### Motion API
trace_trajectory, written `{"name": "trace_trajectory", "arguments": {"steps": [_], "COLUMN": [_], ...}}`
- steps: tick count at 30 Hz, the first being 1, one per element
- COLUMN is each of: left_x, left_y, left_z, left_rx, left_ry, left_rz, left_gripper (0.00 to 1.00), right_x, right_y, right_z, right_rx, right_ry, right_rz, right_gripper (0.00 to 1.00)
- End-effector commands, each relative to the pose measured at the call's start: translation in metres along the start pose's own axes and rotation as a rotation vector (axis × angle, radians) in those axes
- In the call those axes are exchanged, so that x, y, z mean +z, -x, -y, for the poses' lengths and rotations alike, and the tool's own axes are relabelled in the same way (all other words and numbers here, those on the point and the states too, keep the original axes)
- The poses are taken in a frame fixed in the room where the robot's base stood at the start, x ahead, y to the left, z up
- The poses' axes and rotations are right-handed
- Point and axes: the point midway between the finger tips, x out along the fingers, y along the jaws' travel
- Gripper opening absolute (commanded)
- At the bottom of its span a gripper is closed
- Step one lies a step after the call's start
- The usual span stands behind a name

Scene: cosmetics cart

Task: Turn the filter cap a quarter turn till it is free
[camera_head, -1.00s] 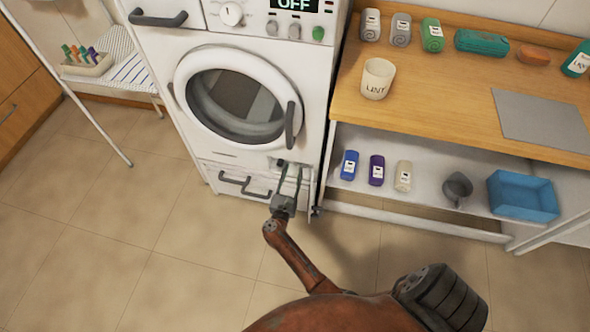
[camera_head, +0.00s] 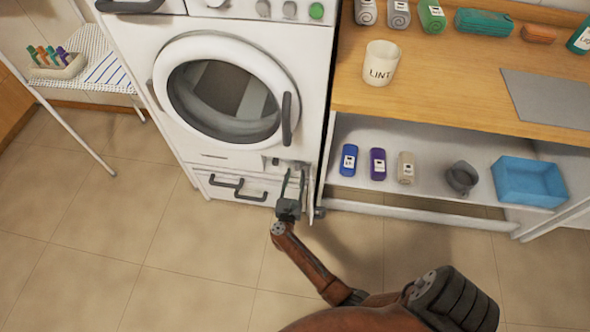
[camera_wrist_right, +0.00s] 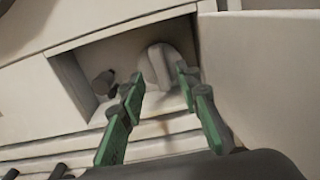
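The filter cap (camera_wrist_right: 160,65) is a round whitish knob with a raised grip, set in a recess low on the front of the washing machine (camera_head: 215,150). Its grip stands close to upright in the right wrist view. My right gripper (camera_wrist_right: 160,82) is open, its green fingers pointing into the recess on either side of the cap. A gap shows between the fingers, and I cannot tell whether either touches the cap. In the head view my right gripper (camera_head: 292,176) covers the recess and hides the cap. My left gripper is not in view.
The open recess flap (camera_wrist_right: 262,65) stands right of the fingers. A small dark-tipped plug (camera_wrist_right: 104,82) sits left of the cap. A drawer with dark handles (camera_head: 238,187) is left of the gripper. The counter with a lint cup (camera_head: 382,66) stands at right.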

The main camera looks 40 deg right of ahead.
Motion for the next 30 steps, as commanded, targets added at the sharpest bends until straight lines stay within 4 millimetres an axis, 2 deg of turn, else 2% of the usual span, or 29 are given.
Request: {"name": "trace_trajectory", "arguments": {"steps": [1,6,17,30], "left_x": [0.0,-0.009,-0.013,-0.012], "left_y": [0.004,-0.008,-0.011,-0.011], "left_z": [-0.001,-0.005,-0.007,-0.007], "left_rx": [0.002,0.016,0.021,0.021], "left_ry": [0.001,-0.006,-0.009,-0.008], "left_rz": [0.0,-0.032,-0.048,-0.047], "left_gripper": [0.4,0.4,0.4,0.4], "right_x": [-0.002,-0.002,0.0,-0.001], "right_y": [-0.009,-0.027,-0.032,-0.032], "right_z": [0.0,0.0,0.0,0.0], "right_rx": [0.0,0.0,0.0,-0.001], "right_ry": [0.001,0.002,0.0,0.001], "right_rz": [0.0,-0.001,-0.001,-0.001], "right_gripper": [0.3,0.3,0.3,0.01]}}
